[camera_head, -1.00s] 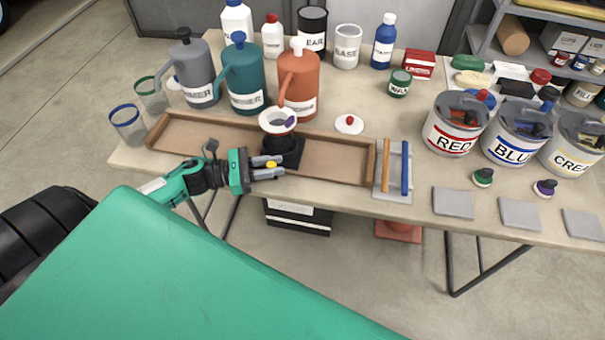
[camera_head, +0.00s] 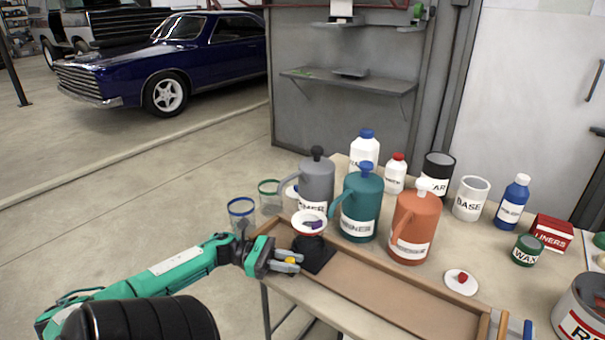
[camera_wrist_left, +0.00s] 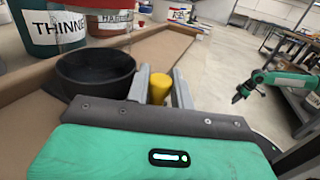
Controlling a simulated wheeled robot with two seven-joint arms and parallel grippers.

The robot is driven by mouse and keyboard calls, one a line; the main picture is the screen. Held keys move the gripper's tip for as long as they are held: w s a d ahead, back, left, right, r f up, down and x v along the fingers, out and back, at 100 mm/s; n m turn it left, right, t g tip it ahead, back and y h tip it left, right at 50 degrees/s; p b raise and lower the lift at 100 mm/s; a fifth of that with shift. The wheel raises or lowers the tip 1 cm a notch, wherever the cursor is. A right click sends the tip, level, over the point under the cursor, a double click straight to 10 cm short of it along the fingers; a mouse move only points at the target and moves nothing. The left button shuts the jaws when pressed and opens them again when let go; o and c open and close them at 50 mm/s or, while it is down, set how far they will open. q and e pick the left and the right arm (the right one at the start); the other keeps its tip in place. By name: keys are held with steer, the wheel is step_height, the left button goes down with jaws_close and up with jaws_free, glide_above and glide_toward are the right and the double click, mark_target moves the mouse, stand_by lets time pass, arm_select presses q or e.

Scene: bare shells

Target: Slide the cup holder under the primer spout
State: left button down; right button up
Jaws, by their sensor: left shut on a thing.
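The black cup holder (camera_head: 316,254) stands in the long wooden tray, near its left end. My left gripper (camera_head: 292,262) is shut on the holder's yellow knob at the tray's front edge. The left wrist view shows the knob (camera_wrist_left: 158,88) between the fingers, beside the round black holder (camera_wrist_left: 95,75). The grey primer jug (camera_head: 317,182) stands behind the holder, its label partly hidden by the cup. I cannot tell whether its spout is directly above the cup. My right gripper (camera_wrist_left: 240,93) hangs far off, too small to read.
A teal thinner jug (camera_head: 360,205) and an orange hardener jug (camera_head: 413,230) stand behind the tray (camera_head: 390,300). Two clear rimmed cups, blue (camera_head: 241,210) and green (camera_head: 269,190), stand left of it. The tray is clear to the holder's right.

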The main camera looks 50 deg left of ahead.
arm_select(q)
steer(key=shift+a, duration=0.3)
arm_select(e)
steer(key=shift+r, duration=0.25)
arm_select(q)
steer(key=c, duration=1.5)
jaws_free()
steer(key=shift+s, duration=0.1)
